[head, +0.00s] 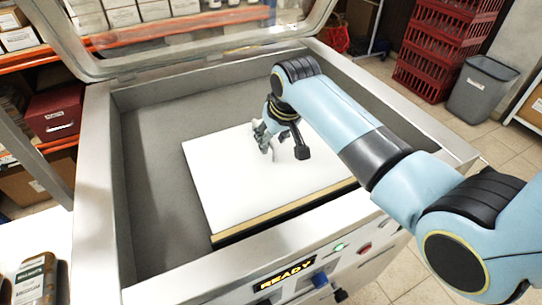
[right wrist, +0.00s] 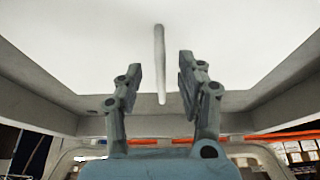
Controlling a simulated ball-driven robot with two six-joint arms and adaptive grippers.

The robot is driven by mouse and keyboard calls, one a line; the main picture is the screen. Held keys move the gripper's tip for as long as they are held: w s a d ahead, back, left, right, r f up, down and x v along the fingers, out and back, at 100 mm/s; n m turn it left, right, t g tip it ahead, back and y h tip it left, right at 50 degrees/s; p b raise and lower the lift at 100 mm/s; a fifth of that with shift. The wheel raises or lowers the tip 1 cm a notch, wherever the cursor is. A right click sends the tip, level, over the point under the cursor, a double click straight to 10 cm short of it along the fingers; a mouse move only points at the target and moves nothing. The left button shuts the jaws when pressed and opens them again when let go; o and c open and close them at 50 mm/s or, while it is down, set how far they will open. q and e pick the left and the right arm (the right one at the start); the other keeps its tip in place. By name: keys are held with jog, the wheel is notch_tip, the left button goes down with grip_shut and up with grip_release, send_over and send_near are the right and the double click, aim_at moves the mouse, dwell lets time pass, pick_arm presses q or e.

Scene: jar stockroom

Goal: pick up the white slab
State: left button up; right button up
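The white slab (head: 225,180) lies flat on a tan-edged board inside the open chamber of a grey machine. It also fills the upper part of the right wrist view (right wrist: 90,50). A slim white handle (right wrist: 160,65) stands on the slab and shows in the head view (head: 275,150) beside my fingers. My right gripper (head: 282,148) is low over the slab, near its far side. In the right wrist view my gripper (right wrist: 161,82) is open, with one finger on each side of the handle and a gap on both sides. My left gripper is out of view.
The chamber's metal rim (head: 95,165) surrounds the slab, with a raised clear lid (head: 190,40) behind. The front panel has a READY display (head: 284,276) and knobs. Red crates (head: 445,50) and a grey bin (head: 482,88) stand at right. Jars (head: 36,280) stand at lower left.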

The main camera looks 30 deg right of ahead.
aim_at(271, 152)
jog(key=shift+x, duration=1.15)
jog(key=shift+w+f, duration=0.1)
jog(key=shift+f, duration=0.1)
jog(key=shift+c, duration=0.6)
grip_shut()
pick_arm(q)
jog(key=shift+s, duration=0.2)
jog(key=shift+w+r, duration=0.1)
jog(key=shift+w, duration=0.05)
pick_arm(e)
jog(key=shift+w+r, duration=0.1)
jog(key=shift+r, duration=0.1)
